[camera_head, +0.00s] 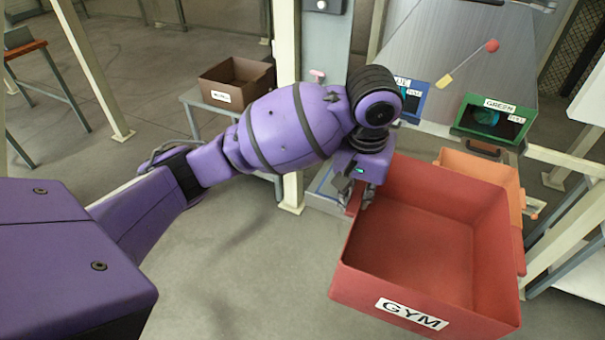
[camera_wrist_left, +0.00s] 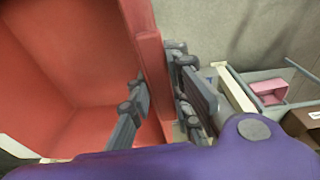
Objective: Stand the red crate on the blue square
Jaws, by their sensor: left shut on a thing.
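The red crate (camera_head: 425,310), labelled GYM, is large, open-topped and empty. It hangs tilted in front of me at the right of the head view. My left gripper (camera_head: 362,194) is shut on the crate's left wall near its far corner. In the left wrist view, the gripper's fingers (camera_wrist_left: 158,100) lie on either side of the red crate's wall (camera_wrist_left: 152,75). My right gripper is in neither view. I cannot see a blue square on the floor; the crate hides part of the floor.
An orange crate (camera_head: 482,165) is just behind the red one. A green-framed bin (camera_head: 527,122) and a blue-framed bin (camera_head: 422,106) stand at the grey sloped surface (camera_head: 460,50). A brown box (camera_head: 222,97) sits on a small table at left. The floor (camera_head: 240,270) at centre-left is clear.

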